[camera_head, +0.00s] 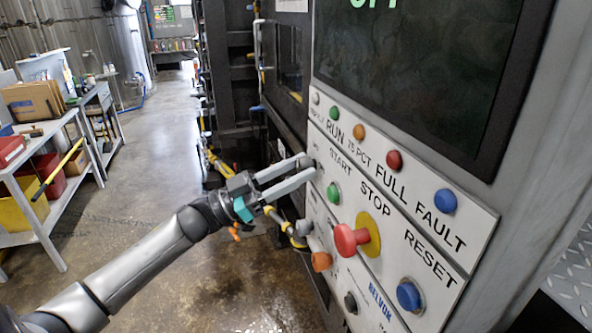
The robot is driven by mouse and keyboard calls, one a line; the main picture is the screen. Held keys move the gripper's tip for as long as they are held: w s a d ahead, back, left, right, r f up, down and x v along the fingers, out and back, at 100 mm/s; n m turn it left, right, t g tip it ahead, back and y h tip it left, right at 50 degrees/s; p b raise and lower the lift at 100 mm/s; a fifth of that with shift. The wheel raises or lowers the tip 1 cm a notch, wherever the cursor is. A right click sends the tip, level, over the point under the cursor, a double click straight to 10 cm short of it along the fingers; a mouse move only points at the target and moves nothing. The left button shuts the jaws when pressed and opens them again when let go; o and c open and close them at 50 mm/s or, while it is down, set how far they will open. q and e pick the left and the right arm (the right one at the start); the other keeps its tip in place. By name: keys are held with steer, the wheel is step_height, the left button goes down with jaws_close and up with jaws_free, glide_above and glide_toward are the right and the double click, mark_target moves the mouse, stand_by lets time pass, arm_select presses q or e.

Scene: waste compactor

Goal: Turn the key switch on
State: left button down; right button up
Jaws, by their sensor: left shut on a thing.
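The control panel (470,250) stands at the right, seen at a steep angle. My left gripper (309,166) reaches in from the left, with its two grey fingers at the panel's left edge, beside the START label. It is shut on the key switch (316,162), which the fingertips mostly hide, so its angle cannot be told. The dark screen (430,70) above shows green letters cut off by the top edge, seemingly OFF. My right gripper is not in view.
Near my fingers are a green START button (333,193), a red STOP knob (349,239) on a yellow ring, an orange knob (321,261) and a blue RESET button (409,295). Indicator lamps line the row above.

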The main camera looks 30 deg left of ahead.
arm_select(q)
steer(key=shift+a+f+m+g+h+b, duration=0.1)
steer(key=shift+m+g+h+b, duration=0.45)
steer(key=shift+m+b, duration=0.75)
steer(key=m+g+b, duration=0.1)
steer(key=m, duration=0.1)
steer(key=m+g+h+b, duration=0.1)
steer(key=m, duration=0.2)
steer(key=shift+w+m+g, duration=0.15)
steer(key=shift+m+g, duration=0.15)
steer(key=shift+g, duration=0.05)
steer(key=shift+a+r+m+g+b, duration=0.15)
steer(key=shift+m+g+b, duration=0.65)
steer(key=shift+m, duration=1)
steer(key=shift+r+m+g+b, duration=0.1)
steer(key=shift+m+g+b, duration=0.7)
steer(key=shift+m, duration=1.3)
steer(key=shift+c, duration=2.2)
jaws_free()
